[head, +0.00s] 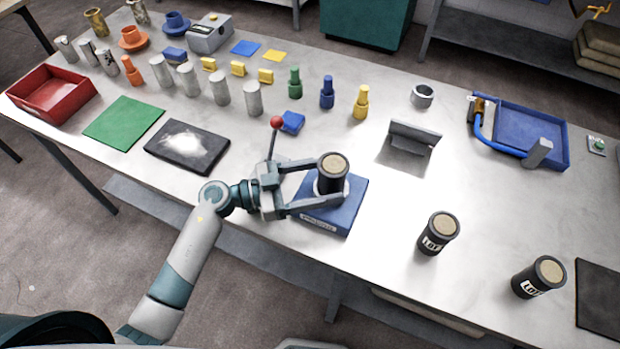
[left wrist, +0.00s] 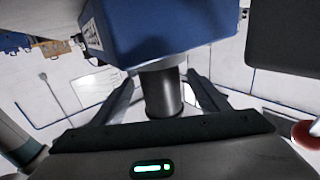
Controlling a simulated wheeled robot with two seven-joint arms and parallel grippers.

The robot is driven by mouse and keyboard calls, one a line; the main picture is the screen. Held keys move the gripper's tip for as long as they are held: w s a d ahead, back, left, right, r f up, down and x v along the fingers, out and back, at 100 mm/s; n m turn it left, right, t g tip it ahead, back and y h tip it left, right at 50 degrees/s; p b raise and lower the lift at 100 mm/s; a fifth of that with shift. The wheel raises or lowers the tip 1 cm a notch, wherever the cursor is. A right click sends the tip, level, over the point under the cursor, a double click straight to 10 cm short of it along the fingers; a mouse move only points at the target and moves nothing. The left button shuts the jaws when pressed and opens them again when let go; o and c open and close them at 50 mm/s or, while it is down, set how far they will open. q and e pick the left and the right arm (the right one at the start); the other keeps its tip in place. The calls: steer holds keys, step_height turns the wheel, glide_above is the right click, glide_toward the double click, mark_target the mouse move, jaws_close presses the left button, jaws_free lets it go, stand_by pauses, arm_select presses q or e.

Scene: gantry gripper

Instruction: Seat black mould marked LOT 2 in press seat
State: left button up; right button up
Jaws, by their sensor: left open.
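A black mould (head: 333,168) with a tan top stands upright on the blue press base (head: 333,218), at a pale round seat. Its label is not visible, and I cannot tell how deep it sits. My left gripper (head: 331,186) is open, with one finger on each side of this mould. In the left wrist view the dark cylinder (left wrist: 162,92) stands between the fingers against the blue base (left wrist: 165,30). Two more black moulds with white LOT labels, numbers unreadable, stand to the right: one nearer (head: 438,234), one farther right (head: 538,278). My right gripper is not in view.
A red-knobbed lever (head: 275,124) rises behind my gripper. A grey angled bracket (head: 413,139) and a blue tray (head: 520,130) stand at the back right. The table between press and nearer mould is clear.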

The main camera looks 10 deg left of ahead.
arm_select(q)
steer(key=shift+s+a, duration=0.15)
steer(key=shift+a, duration=0.3)
steer(key=b+v, duration=0.5)
steer(key=v, duration=1)
steer(key=shift+s+a+b, duration=0.1)
steer(key=shift+a+b, duration=0.05)
steer(key=shift+b, duration=0.2)
steer(key=shift+s+a+r, duration=0.15)
steer(key=shift+a, duration=0.4)
